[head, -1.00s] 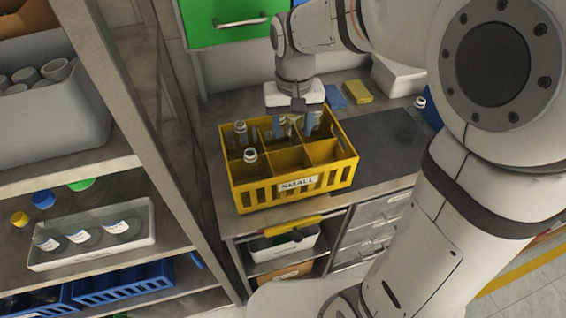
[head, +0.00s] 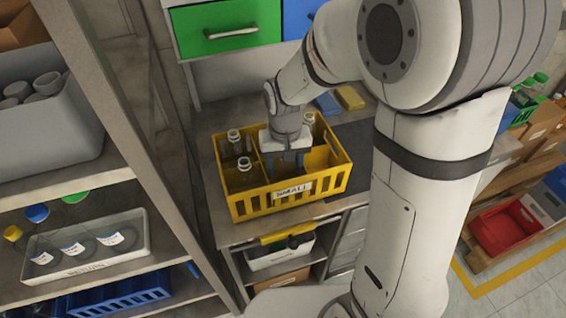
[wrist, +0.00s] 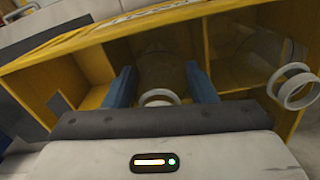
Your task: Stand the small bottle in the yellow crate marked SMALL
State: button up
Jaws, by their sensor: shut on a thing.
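The yellow crate marked SMALL (head: 335,183) stands on the counter, divided into compartments. My gripper (head: 286,164) points down into its front middle part, with its blue fingers below the rim. In the wrist view my gripper (wrist: 162,84) is shut on a clear small bottle (wrist: 160,97), its pale neck ring between the fingers. In the head view my gripper largely hides this bottle. I cannot tell whether its base touches the crate floor. Other bottles stand in the crate: one at back left (head: 235,140), one at front left (head: 245,168), one at back right (head: 310,121).
A neighbouring bottle's neck ring (wrist: 296,90) is close to my gripper on the right. The front right compartment looks empty. A shelf with a tray of bottles (head: 90,250) stands to the left. A green drawer (head: 228,27) is above the counter.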

jog(key=shift+f, duration=0.2)
jog(key=o, duration=0.7)
jog(key=shift+r, duration=0.1)
jog(key=shift+c, duration=0.2)
notch_tip(320, 180, up, 12)
jog(key=shift+r, duration=0.15)
jog(key=s+d+m+t, duration=0.1)
jog(key=s+d+t, duration=0.2)
jog(key=s+d, duration=0.9)
jog(key=shift+s, duration=0.5)
